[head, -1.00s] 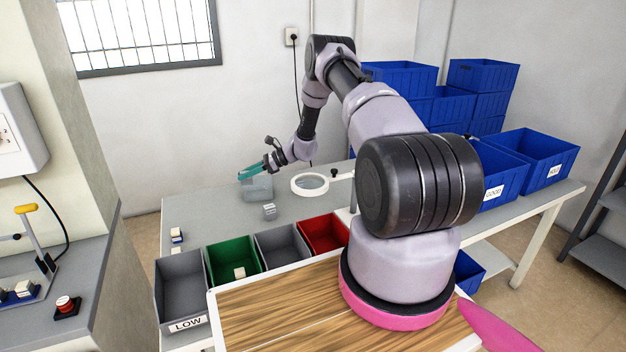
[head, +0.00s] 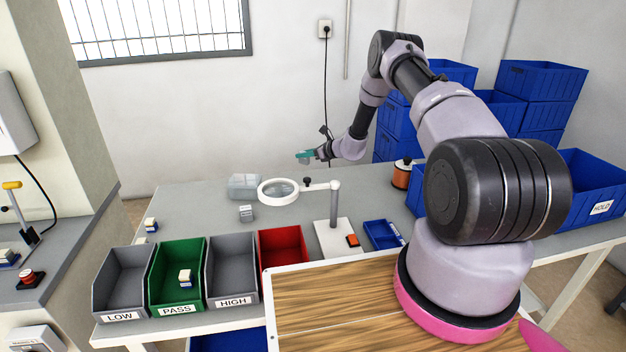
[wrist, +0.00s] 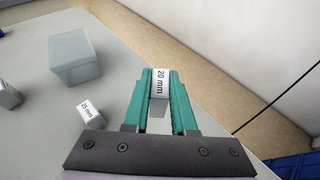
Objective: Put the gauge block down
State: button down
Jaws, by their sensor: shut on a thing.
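The gauge block (wrist: 160,84), white with a "20 mm" label, sits between the teal fingers of my gripper (wrist: 160,90) in the wrist view. The jaws are shut on it. In the head view my gripper (head: 303,157) is raised over the far side of the grey table (head: 190,205), behind the ring magnifier (head: 279,191). The block can hardly be made out there. A second block marked "25 mm" (wrist: 90,112) lies on the table in the wrist view, left of and apart from my gripper.
A translucent box (head: 244,185) stands left of the magnifier, with a small grey block (head: 246,213) in front. Bins labelled LOW (head: 122,316), PASS (head: 177,309) and HIGH (head: 233,301) and a red bin (head: 283,250) line the front. The table's back edge lies close by my gripper.

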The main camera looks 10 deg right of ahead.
aim_at(304, 163)
notch_tip(304, 163, down, 5)
jog(key=shift+f, duration=1.85)
jog(key=shift+f, duration=0.2)
jog(key=c, duration=0.7)
grip_release()
jog(key=shift+r, duration=0.1)
